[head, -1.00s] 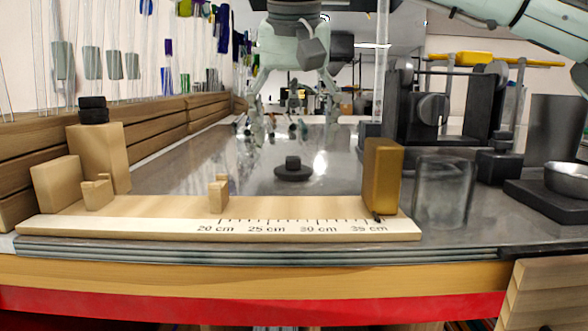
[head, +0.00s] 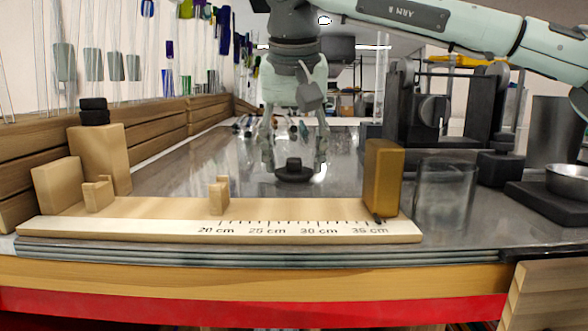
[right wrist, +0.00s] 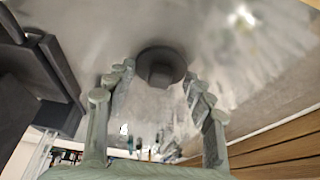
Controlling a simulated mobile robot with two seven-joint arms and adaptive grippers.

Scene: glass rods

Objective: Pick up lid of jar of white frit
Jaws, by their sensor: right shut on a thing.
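The dark round lid (head: 294,175) with a raised knob is on the grey metal tabletop, just behind the ruler board. My right gripper (head: 294,165) reaches down over it from above, one finger on each side. In the right wrist view the lid (right wrist: 162,66) lies between the fingertips of my right gripper (right wrist: 162,78), which is shut on it. I cannot make out a gap between lid and tabletop. I see no jar of white frit that I can name. My left gripper is out of view.
A wooden ruler board (head: 150,225) lies along the front edge, with a gold-brown block (head: 383,175) on its right end. A clear glass beaker (head: 444,195) stands right of that. Black apparatus (head: 440,120) stands behind it. Wooden racks of glass rods (head: 190,130) line the left.

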